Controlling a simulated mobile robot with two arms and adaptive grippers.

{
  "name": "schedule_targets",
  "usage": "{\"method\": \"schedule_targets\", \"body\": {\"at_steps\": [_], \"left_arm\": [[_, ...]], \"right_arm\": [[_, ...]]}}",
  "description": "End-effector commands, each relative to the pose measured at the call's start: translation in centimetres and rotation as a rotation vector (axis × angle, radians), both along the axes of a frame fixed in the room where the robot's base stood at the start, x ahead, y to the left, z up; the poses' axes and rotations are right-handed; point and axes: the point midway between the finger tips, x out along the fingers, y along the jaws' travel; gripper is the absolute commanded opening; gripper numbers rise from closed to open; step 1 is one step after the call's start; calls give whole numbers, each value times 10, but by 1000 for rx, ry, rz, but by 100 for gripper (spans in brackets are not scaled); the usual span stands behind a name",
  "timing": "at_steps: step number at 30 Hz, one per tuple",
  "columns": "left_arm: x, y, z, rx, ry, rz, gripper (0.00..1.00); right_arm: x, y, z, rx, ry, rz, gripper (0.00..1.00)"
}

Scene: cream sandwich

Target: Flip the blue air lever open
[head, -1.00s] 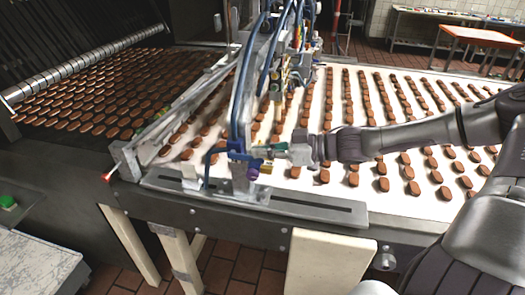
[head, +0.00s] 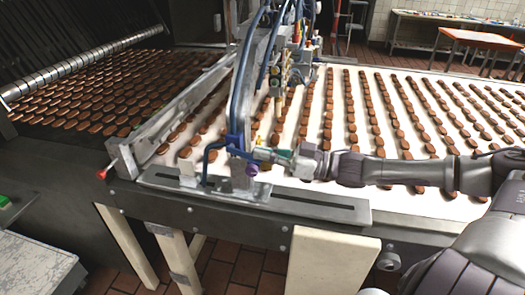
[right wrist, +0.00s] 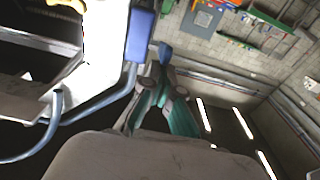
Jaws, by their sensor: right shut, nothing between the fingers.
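The blue air lever and its fitting (head: 236,142) are on the front of the metal frame above the conveyor edge, with a purple knob (head: 251,169) just below. In the right wrist view a blue block (right wrist: 140,36) stands just left of my fingertips. My right gripper (head: 262,154) reaches in from the right, with its green fingertips close to the fitting's right side. It also shows in the right wrist view (right wrist: 165,54), shut and empty. I cannot tell whether the fingertips touch the lever. My left gripper is out of view.
Rows of brown biscuits lie on the white conveyor belt (head: 345,185) under my right arm. A blue bent pipe (head: 207,160) and blue hoses (head: 245,75) surround the fitting. A metal rail plate (head: 300,205) runs along the front edge.

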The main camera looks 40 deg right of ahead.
Motion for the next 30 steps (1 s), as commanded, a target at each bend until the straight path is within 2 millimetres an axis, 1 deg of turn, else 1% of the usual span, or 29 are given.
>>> {"method": "schedule_targets", "body": {"at_steps": [1, 12, 15, 21, 30], "left_arm": [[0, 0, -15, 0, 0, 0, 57], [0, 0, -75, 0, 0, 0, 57], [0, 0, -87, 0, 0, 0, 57], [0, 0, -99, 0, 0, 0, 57], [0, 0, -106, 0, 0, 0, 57]], "right_arm": [[0, 0, -13, 38, -37, -5, 0], [5, 4, -44, 267, -306, -3, 0], [8, 6, -50, 327, -378, -3, 0], [13, 10, -58, 328, -382, -1, 0], [20, 17, -67, 326, -381, -1, 0]]}}
